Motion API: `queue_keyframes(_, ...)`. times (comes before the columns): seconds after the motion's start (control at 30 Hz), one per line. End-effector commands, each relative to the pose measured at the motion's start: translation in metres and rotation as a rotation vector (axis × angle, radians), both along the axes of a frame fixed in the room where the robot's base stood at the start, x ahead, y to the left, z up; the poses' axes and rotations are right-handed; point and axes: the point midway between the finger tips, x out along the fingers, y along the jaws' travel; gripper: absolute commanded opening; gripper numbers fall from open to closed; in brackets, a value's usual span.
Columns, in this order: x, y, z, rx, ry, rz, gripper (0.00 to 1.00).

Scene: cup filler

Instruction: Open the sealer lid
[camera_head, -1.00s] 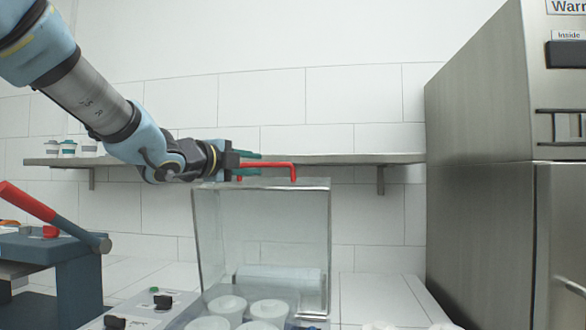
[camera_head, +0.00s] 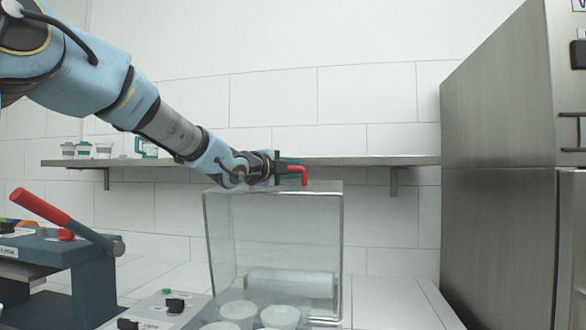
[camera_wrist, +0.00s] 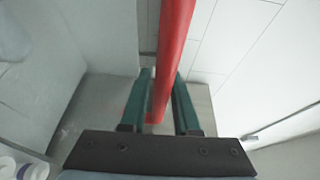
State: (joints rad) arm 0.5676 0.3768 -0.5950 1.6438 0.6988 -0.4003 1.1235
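The sealer's clear lid (camera_head: 275,225) stands upright behind its base in the head view. A red handle (camera_head: 297,169) is at the lid's top edge, its bent end showing past my gripper (camera_head: 290,172). In the wrist view the red handle (camera_wrist: 172,60) runs between the two green fingers of my gripper (camera_wrist: 166,75), one on each side. I cannot tell whether the fingers press on it. White cups (camera_head: 280,316) sit in the sealer base below the lid.
A shelf (camera_head: 380,160) runs along the tiled wall behind the lid. A steel machine (camera_head: 500,150) stands on the right. A blue press with a red lever (camera_head: 40,207) is at the left. Black knobs (camera_head: 174,305) sit on the sealer's panel.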

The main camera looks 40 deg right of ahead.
Motion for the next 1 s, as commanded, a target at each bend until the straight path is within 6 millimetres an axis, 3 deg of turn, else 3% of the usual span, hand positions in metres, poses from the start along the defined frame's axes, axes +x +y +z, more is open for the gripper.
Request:
queue_keyframes(0.23,0.0003,-0.0006,0.0,0.0,-0.001,0.0,0.3)
queue_keyframes(0.5,0.0003,-0.0002,0.0,0.0,-0.001,0.001,0.0)
queue_keyframes(1.0,0.0004,-0.0001,-0.0003,0.0,-0.001,0.001,0.0)
